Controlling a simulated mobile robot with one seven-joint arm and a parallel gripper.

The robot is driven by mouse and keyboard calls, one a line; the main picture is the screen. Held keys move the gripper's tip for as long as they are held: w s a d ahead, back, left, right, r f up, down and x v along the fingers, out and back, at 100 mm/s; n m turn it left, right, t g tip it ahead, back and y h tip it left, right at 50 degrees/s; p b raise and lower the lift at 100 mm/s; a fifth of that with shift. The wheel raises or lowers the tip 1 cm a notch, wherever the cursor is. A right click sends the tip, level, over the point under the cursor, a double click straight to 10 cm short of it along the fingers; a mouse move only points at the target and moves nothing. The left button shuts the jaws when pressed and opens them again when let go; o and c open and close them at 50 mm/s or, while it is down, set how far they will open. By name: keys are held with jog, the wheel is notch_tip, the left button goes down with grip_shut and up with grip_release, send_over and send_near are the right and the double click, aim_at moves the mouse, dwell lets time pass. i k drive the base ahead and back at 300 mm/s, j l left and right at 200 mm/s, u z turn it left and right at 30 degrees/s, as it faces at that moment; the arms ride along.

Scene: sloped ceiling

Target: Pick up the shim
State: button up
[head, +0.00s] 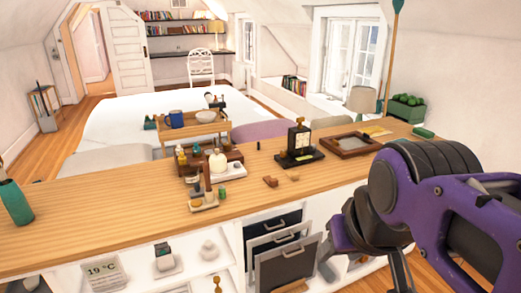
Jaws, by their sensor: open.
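A small reddish-brown block (270,181) lies on the wooden counter (340,183), right of the middle of the picture. It looks like the shim, but it is too small to be certain. A smaller brown piece (294,178) lies just to its right. My gripper (364,272) is at the lower right, in front of the counter's front edge and low beside the drawers. Its fingers are apart and hold nothing that I can see. It is well to the right of the block and apart from it. My purple and black arm hides part of the counter's right end.
A black-based instrument (299,143) and a framed tray (345,145) stand behind the block. Bottles and a white scale-like box (227,172) stand to its left. A drawer front (287,263) juts out below. The counter left of these is mostly clear.

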aim_at(294, 176)
jog(key=i+l+u, duration=0.3)
jog(key=i+l, duration=0.15)
jog(key=l, duration=0.15)
jog(key=i+l+u, duration=0.15)
jog(key=l, duration=0.2)
jog(key=i+l+u, duration=0.15)
jog(key=l, duration=0.2)
jog(key=i, duration=0.05)
